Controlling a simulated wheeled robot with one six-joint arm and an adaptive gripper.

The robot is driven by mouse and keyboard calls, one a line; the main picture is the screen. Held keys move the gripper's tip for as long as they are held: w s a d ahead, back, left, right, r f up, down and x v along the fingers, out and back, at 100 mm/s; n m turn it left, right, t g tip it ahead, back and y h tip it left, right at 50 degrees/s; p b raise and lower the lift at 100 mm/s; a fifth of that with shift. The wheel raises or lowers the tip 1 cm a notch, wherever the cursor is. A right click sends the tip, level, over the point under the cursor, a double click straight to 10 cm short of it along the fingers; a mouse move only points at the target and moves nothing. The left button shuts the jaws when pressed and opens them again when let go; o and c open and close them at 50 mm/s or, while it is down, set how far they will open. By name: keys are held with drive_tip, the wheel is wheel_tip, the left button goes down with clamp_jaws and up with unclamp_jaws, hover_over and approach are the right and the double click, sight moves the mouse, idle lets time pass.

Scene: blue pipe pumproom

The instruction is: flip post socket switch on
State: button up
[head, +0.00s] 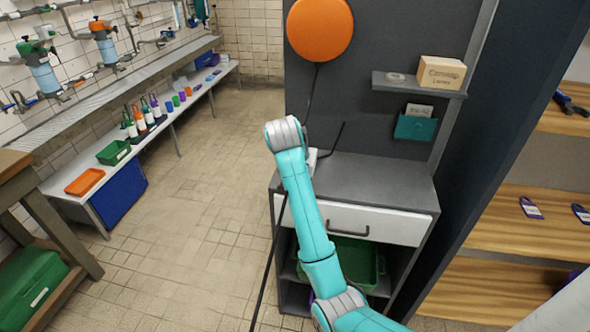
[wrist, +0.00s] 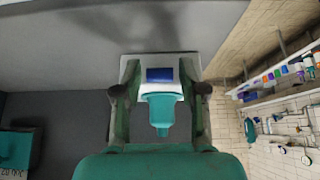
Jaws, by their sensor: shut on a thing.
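In the wrist view a white socket (wrist: 131,70) on a grey surface lies ahead of my gripper (wrist: 160,98). A blue rectangular part (wrist: 159,75), which looks like its switch, sits on its face. A teal rounded piece (wrist: 158,110) lies just below the blue part, between the fingers. The two dark fingers stand at either side of the white socket, closed on it. Whether the switch is tilted on or off cannot be told. In the head view my teal arm covers the gripper, and only a bit of white (head: 312,158) shows beside the wrist.
A grey cabinet (head: 375,180) with a white drawer stands beside my arm. Above it are an orange disc (head: 320,28) and a shelf (head: 420,84) with a cardboard box (head: 441,73). A black cable hangs near my wrist. The tiled floor (head: 190,210) on the left is clear.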

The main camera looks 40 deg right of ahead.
drive_tip(key=o, duration=1.1)
drive_tip(key=shift+o, duration=0.2)
